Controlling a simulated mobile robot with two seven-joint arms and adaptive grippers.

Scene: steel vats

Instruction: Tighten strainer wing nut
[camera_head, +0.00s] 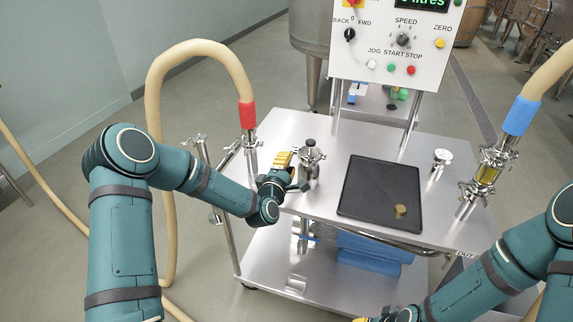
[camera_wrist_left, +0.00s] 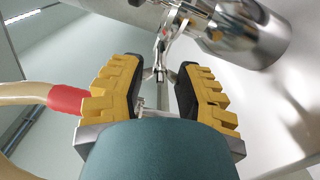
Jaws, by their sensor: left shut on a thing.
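The steel strainer (camera_head: 311,157), with a dark knob on top, stands on the steel cart at the left of the black mat. My left gripper (camera_head: 290,172), with yellow fingers, is at its left side. In the left wrist view the strainer's shiny body (camera_wrist_left: 245,35) fills the upper right. There the wing nut (camera_wrist_left: 158,73) of its clamp sits between the yellow fingertips of my left gripper (camera_wrist_left: 160,82), which is shut on it. The fingers partly hide the nut. Only a yellow bit of my right gripper (camera_head: 364,319) shows at the bottom edge, so its jaws are cut off.
A black mat (camera_head: 365,205) with a brass piece (camera_head: 400,210) lies on the cart top (camera_head: 325,215). A control box (camera_head: 395,45) stands behind. Hoses with a red cuff (camera_head: 248,115) and a blue cuff (camera_head: 520,115) rise at left and right. A sight glass (camera_head: 487,174) stands at right.

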